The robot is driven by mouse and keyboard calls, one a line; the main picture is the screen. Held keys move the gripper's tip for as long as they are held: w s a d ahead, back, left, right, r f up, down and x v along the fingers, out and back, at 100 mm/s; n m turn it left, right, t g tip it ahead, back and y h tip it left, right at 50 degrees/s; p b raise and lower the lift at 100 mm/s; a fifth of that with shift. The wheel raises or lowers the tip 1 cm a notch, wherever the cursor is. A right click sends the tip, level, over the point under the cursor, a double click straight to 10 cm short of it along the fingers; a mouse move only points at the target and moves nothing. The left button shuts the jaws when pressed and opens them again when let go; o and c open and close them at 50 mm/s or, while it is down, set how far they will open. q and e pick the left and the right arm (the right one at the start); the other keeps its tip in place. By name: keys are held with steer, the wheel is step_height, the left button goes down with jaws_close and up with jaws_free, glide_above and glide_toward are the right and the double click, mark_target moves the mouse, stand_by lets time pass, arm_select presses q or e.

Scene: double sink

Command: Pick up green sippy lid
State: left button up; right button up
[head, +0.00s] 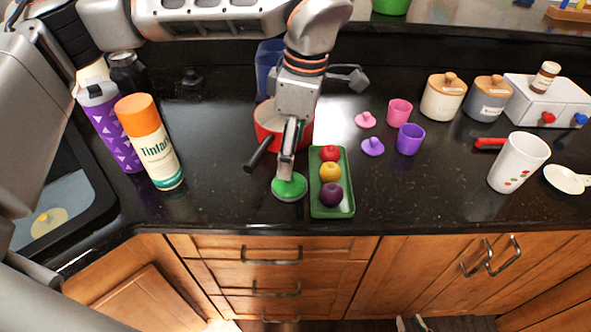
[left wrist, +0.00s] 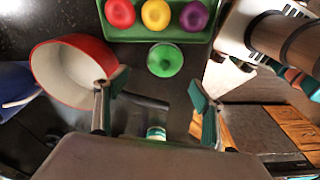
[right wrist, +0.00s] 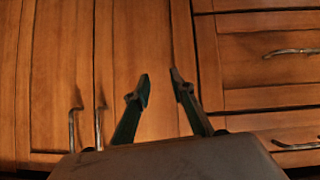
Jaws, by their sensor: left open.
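The green sippy lid (head: 289,187) lies flat on the dark counter, beside the left edge of a green tray (head: 344,203). It also shows in the left wrist view (left wrist: 165,60), round, with a raised middle. My left gripper (head: 287,172) comes down over the lid in the head view. Its fingers (left wrist: 156,84) are wide apart in the left wrist view, with the lid in line with the gap; contact cannot be told. My right gripper (right wrist: 160,90) is empty before the cabinet fronts, fingertips apart; only its tips (head: 410,322) show in the head view.
A red pot (head: 266,122) with a dark handle stands behind the left gripper. The tray holds several round fruits. A Tintark bottle (head: 152,148) and purple tumbler (head: 112,130) stand left; pink (head: 399,110) and purple (head: 409,139) cups stand right. The front counter right of the tray is clear.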

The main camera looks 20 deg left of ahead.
arm_select(q)
steer(key=shift+s+a+f, duration=0.1)
steer(key=shift+s+f, duration=0.45)
steer(key=shift+f, duration=0.55)
step_height(320, 180, down, 4)
steer(key=shift+f, duration=0.15)
steer(key=shift+w+a+f, duration=0.1)
steer(key=shift+f, duration=0.25)
arm_select(e)
steer(key=shift+s+a, duration=0.1)
steer(key=shift+s, duration=0.55)
arm_select(q)
steer(key=c, duration=1)
